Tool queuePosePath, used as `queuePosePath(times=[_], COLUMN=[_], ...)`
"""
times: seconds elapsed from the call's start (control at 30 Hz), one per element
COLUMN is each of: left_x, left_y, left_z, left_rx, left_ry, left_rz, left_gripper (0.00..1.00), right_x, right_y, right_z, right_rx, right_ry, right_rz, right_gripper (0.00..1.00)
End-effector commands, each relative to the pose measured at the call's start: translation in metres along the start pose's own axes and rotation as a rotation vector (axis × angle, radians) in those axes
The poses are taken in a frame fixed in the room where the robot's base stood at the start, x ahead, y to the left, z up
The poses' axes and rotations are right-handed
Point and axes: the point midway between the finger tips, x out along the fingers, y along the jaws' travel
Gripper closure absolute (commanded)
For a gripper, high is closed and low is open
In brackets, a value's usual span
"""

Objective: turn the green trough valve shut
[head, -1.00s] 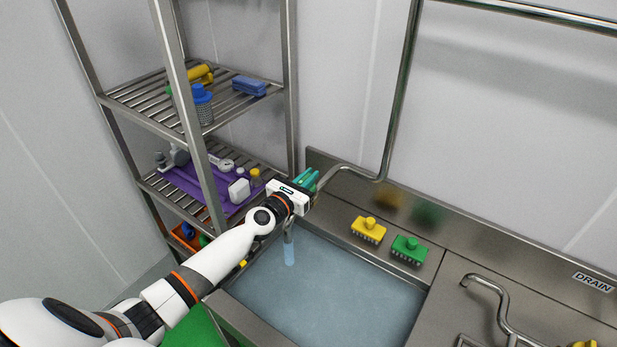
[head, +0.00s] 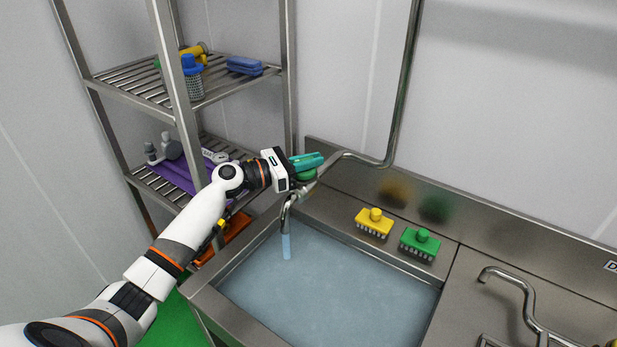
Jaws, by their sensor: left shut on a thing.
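My left gripper (head: 308,161) reaches in from the left over the back left corner of the trough (head: 335,278), its teal fingers at the pipe. It is shut on the green trough valve (head: 307,175), whose handle is partly hidden by the fingers and the white gripper body. The valve sits on the steel pipe between the wall run and the bent spout (head: 287,213). A stream of water (head: 286,246) falls from the spout into the trough, which holds water. My right gripper is not in view.
A yellow brush (head: 374,222) and a green brush (head: 420,243) stand on the ledge behind the trough. A steel rack (head: 150,92) with cleaning things is close on the left. A second curved spout (head: 515,285) stands on the right.

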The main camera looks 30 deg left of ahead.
Motion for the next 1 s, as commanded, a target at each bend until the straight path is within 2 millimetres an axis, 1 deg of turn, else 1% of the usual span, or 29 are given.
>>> queuePosePath(times=[0.03, 0.2, 0.7, 1.0], left_x=[0.001, 0.001, -0.002, -0.004], left_y=[-0.001, 0.002, 0.011, 0.014], left_z=[0.006, 0.004, 0.003, 0.004], left_rx=[0.001, 0.001, 0.0, 0.001], left_ry=[0.002, 0.001, 0.0, -0.003], left_rz=[0.044, 0.205, 0.655, 0.827], left_gripper=[1.0, 1.0, 1.0, 1.0], right_x=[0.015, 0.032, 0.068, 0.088], right_y=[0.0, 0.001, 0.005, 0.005], right_z=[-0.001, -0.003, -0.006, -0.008], right_rx=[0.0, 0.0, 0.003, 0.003], right_ry=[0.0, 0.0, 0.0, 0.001], right_rz=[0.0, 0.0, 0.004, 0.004], right_gripper=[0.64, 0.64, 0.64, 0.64])
